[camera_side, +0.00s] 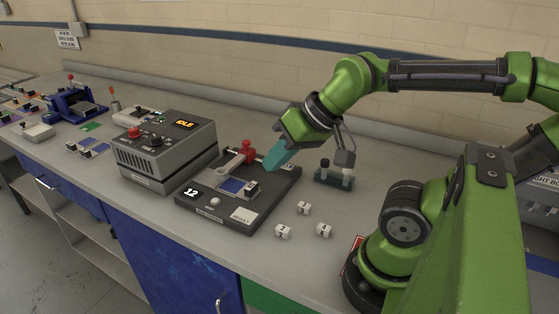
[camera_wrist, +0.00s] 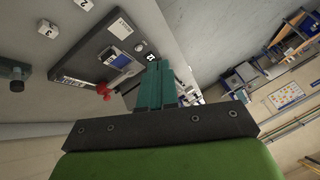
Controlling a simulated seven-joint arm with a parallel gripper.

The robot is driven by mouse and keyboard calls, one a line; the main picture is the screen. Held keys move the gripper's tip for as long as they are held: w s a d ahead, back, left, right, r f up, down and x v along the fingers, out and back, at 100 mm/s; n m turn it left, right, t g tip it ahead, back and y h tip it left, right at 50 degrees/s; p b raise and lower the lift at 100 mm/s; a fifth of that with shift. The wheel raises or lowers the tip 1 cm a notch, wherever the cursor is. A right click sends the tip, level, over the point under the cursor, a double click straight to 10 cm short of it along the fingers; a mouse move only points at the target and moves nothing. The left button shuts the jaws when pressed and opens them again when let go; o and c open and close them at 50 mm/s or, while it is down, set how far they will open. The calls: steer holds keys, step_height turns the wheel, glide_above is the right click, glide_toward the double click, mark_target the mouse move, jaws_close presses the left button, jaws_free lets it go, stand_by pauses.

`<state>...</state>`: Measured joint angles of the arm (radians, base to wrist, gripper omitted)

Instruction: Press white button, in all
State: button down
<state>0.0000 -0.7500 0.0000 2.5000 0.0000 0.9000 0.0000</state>
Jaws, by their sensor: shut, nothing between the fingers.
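A white round button (camera_side: 215,202) sits on the front part of a dark flat device (camera_side: 260,212), between a "12" display (camera_side: 192,192) and a light label plate (camera_side: 243,215). My gripper (camera_side: 272,163) has teal fingers, which are shut and empty. It is in the air above the back right part of the device, behind and to the right of the white button and apart from it. In the wrist view the closed fingers (camera_wrist: 157,65) cover part of the device (camera_wrist: 88,58).
A grey control box (camera_side: 168,150) with a red button and "IDLE" display stands left of the device. A red knob (camera_side: 247,147) rises at the device's back. Several white numbered cubes (camera_side: 303,208) lie to the right. A small dark green stand (camera_side: 333,178) is behind them.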

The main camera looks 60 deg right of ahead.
steer(key=w+d+f+n+h, duration=0.5)
steer(key=w+d+f, duration=0.2)
steer(key=w+d, duration=0.5)
steer(key=n+t+y, duration=0.2)
steer(key=n+y, duration=0.3)
steer(key=n, duration=0.5)
glide_above(215, 202)
step_height(215, 202, down, 3)
steer(key=shift+s+d+f, duration=0.15)
steer(key=shift+s+d, duration=0.15)
steer(key=shift+f, duration=0.1)
steer(key=shift+f, duration=4.3)
